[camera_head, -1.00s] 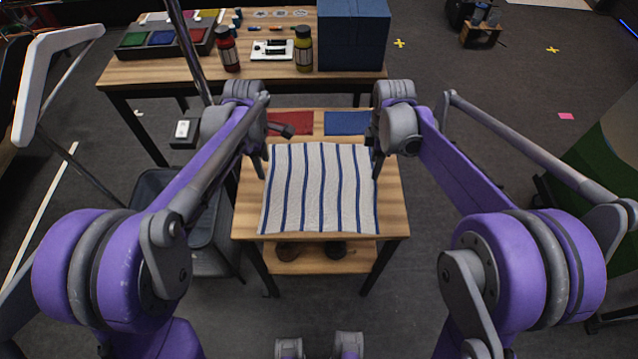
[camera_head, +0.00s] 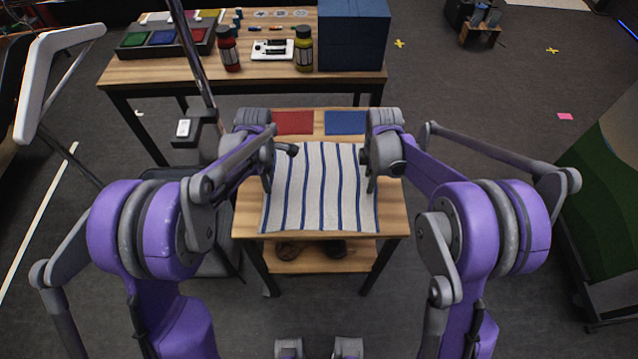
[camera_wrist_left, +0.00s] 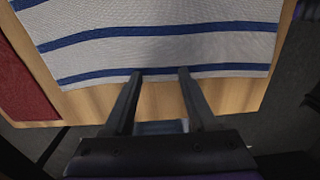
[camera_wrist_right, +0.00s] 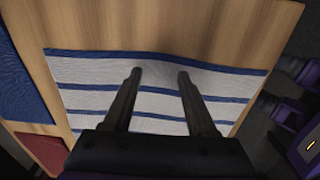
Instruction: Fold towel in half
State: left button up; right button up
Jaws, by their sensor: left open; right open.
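The white towel with blue stripes (camera_head: 315,200) lies spread out on the small wooden table (camera_head: 392,215). My left gripper (camera_head: 267,183) is over the towel's left edge. In the left wrist view its two open fingers (camera_wrist_left: 158,74) reach the towel's edge stripe (camera_wrist_left: 215,71). My right gripper (camera_head: 370,183) is over the towel's right side. In the right wrist view its open fingers (camera_wrist_right: 160,76) are over the towel (camera_wrist_right: 90,100), just inside its edge stripe. Both grippers are empty. I cannot tell whether the fingertips touch the cloth.
A red mat (camera_head: 292,122) and a blue mat (camera_head: 346,122) lie at the table's far end. Behind stands a larger table (camera_head: 150,72) with bottles, trays and a blue box (camera_head: 352,35). Bare wood shows along both sides of the towel.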

pick_arm(q)
jog(key=shift+f, duration=0.2)
jog(key=shift+c, duration=0.2)
pick_arm(e)
jog(key=shift+f, duration=0.15)
jog(key=shift+c, duration=0.2)
pick_arm(q)
jog(key=shift+s, duration=0.1)
jog(key=shift+c, duration=1.2)
pick_arm(e)
jog(key=shift+s, duration=0.1)
jog(key=shift+c, duration=1.2)
pick_arm(q)
grip_shut()
pick_arm(e)
grip_shut()
pick_arm(q)
jog(key=shift+r, duration=0.1)
